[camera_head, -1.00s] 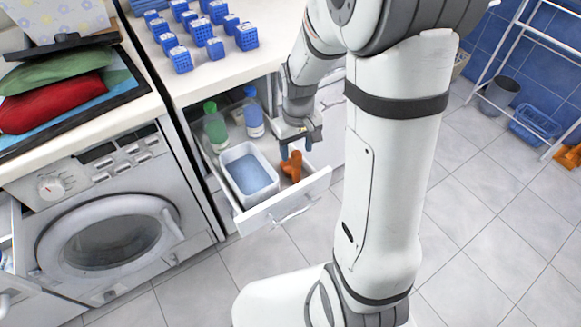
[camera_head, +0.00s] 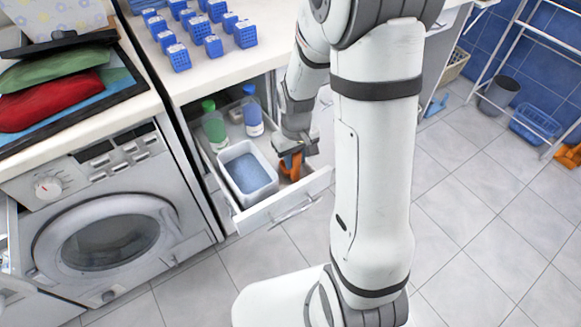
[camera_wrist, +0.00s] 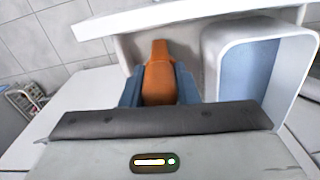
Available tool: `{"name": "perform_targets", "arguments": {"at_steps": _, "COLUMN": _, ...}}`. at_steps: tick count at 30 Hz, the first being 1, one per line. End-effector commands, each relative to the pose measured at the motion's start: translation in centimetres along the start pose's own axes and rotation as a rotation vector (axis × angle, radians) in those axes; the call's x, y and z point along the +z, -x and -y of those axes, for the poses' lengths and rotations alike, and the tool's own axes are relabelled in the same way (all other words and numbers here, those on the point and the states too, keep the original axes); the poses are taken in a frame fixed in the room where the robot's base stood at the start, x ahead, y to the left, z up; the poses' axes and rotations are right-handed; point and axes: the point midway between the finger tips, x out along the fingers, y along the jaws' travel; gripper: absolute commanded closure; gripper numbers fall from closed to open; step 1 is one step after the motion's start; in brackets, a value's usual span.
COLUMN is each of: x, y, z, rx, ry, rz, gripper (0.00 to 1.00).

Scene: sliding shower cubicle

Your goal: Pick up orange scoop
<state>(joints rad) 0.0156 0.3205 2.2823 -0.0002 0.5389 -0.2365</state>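The orange scoop (camera_head: 291,163) is in the open drawer (camera_head: 312,187), near its right front corner. In the wrist view the scoop (camera_wrist: 159,79) lies between my gripper's two blue fingers, with its narrow end pointing away past the fingertips. My gripper (camera_head: 291,157) reaches down into the drawer over the scoop; it also shows in the wrist view (camera_wrist: 159,80). The fingers are close along both sides of the scoop. I cannot tell whether they press on it. The scoop's near part is hidden by my gripper.
A white tub (camera_head: 247,172) with blue contents stands left of the scoop. A green-capped bottle (camera_head: 214,126) and a blue-capped bottle (camera_head: 252,116) stand behind. The washing machine (camera_head: 110,235) is to the left.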

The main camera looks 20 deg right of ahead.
Motion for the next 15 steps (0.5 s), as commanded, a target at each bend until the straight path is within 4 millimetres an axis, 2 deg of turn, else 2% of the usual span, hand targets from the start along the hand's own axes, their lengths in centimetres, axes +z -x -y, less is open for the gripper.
{"name": "perform_targets", "arguments": {"at_steps": 1, "x": 0.0, "y": 0.01, "z": -0.01, "rx": 0.0, "ry": 0.0, "rz": 0.0, "gripper": 0.78}}
{"name": "perform_targets", "arguments": {"at_steps": 9, "x": 0.0, "y": 0.01, "z": -0.03, "rx": 0.0, "ry": -0.001, "rz": 0.0, "gripper": 1.0}}
{"name": "perform_targets", "arguments": {"at_steps": 15, "x": 0.0, "y": 0.02, "z": -0.05, "rx": 0.0, "ry": -0.001, "rz": 0.0, "gripper": 1.0}}
